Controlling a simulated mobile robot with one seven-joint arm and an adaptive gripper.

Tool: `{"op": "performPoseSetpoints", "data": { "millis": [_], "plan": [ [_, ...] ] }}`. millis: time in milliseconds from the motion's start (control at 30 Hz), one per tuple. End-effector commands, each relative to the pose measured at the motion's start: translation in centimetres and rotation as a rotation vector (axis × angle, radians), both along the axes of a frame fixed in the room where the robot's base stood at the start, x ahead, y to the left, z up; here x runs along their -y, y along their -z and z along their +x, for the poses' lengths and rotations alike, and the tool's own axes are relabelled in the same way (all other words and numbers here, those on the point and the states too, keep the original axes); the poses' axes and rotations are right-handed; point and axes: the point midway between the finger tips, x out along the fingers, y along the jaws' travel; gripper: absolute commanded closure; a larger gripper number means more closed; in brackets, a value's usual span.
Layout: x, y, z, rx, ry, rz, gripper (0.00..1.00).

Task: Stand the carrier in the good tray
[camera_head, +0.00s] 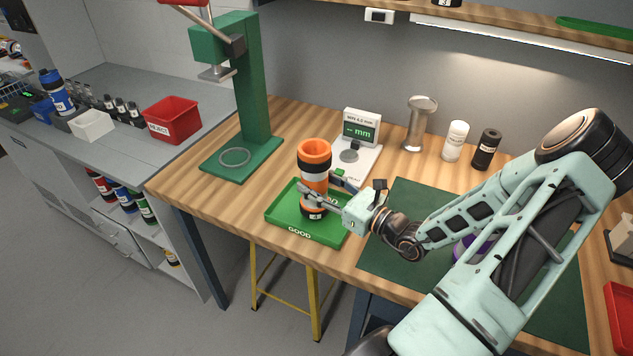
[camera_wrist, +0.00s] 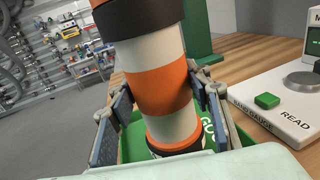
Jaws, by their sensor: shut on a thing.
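The carrier (camera_head: 315,160) is an upright cylinder with orange and white bands and black rings. It is at the green tray marked GOOD (camera_head: 299,233), with its lower end inside the tray's outline. My gripper (camera_head: 314,195) is shut on the carrier from the right side. In the wrist view the carrier (camera_wrist: 159,90) fills the middle, with a finger on each side of its orange band. The green tray (camera_wrist: 131,143) shows behind its lower end. I cannot tell whether the carrier's base touches the tray floor.
A gauge (camera_head: 358,140) with a display stands behind the tray. A green press (camera_head: 250,100) stands at the back left. A metal funnel-like stand (camera_head: 418,125), a white bottle (camera_head: 455,141) and a black bottle (camera_head: 486,150) stand at the back. A red REJECT bin (camera_head: 172,119) is on the left counter. A dark green mat (camera_head: 402,205) lies right of the tray.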

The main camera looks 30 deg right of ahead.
Motion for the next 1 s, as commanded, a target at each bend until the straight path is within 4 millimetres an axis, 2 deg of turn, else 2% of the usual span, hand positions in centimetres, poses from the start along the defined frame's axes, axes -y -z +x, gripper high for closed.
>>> {"op": "performPoseSetpoints", "data": {
  "millis": [33,133,467,500,600,667,1000],
  "plan": [
    [0.00,0.75,0.02,0.002,0.000,0.000,0.89],
    [-0.01,1.22,0.03,0.002,-0.001,0.000,0.89],
    [-0.03,1.30,0.03,0.002,-0.001,0.000,0.89],
    [-0.03,1.30,0.03,0.002,-0.001,0.000,0.52],
    [-0.03,1.31,0.03,0.001,-0.001,-0.001,0.41],
    [-0.03,1.32,0.02,0.001,-0.001,-0.001,0.35],
    [0.15,1.43,-0.33,-0.001,0.000,-0.001,0.35]
  ]
}}
